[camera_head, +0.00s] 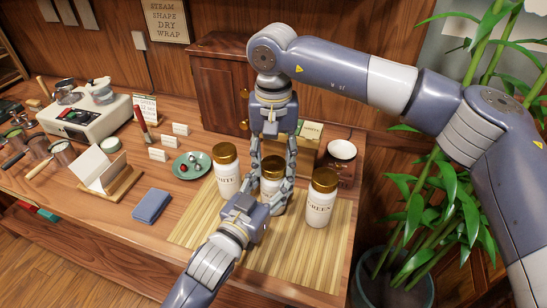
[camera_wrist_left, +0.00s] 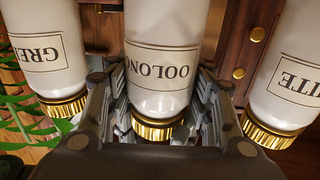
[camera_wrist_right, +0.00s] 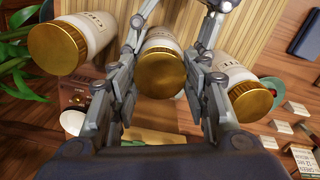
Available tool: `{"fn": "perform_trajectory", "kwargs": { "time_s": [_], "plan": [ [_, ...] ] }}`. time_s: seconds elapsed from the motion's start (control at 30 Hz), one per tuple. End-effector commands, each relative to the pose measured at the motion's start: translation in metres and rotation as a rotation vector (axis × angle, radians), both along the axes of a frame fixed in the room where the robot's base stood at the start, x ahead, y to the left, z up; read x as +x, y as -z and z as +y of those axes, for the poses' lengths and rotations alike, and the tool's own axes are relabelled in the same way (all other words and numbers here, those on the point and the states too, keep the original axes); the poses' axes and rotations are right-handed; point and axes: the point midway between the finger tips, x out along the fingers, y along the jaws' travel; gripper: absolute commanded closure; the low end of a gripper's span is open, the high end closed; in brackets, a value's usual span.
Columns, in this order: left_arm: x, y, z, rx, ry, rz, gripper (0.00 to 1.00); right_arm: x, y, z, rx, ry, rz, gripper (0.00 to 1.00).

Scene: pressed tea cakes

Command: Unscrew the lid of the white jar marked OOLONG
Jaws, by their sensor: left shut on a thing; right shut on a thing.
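The white OOLONG jar (camera_head: 270,195) stands upright in the middle of three jars on the bamboo mat (camera_head: 310,262). Its label faces the left wrist camera (camera_wrist_left: 165,70), where the jar appears upside down. Its gold lid (camera_wrist_right: 161,72) is on top and also shows in the left wrist view (camera_wrist_left: 158,130). My left gripper (camera_head: 264,199) comes from the front and is shut on the jar, a finger on each side. My right gripper (camera_head: 273,178) points down from above and is shut on the lid. Fingers hide much of the jar in the head view.
The WHITE jar (camera_head: 227,175) stands close on the left and the GREEN jar (camera_head: 320,202) close on the right, both gold-lidded. A green dish (camera_head: 186,174), blue cloth (camera_head: 151,205) and wooden cabinet (camera_head: 220,90) are nearby. The mat's front is partly clear.

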Motion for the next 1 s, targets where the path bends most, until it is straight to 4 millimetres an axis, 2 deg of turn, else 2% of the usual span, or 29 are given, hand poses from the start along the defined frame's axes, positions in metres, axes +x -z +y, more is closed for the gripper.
{"fn": "perform_trajectory", "kwargs": {
  "time_s": [0.07, 0.67, 1.0],
  "plan": [
    [-0.0005, 0.0003, -0.0004, -0.001, 0.001, 0.0, 1.0, 0.0007, 0.0001, -0.0005, 0.0, -0.06, -0.002, 0.85],
    [-0.0002, 0.0004, -0.0002, 0.0, 0.001, 0.001, 1.0, 0.0007, -0.0001, -0.0005, 0.0, -0.058, -0.002, 0.85],
    [-0.0001, 0.0005, -0.0002, 0.0, 0.0, 0.001, 1.0, 0.0009, -0.0091, -0.0003, 0.0, -0.057, -0.003, 0.85]
  ]
}}
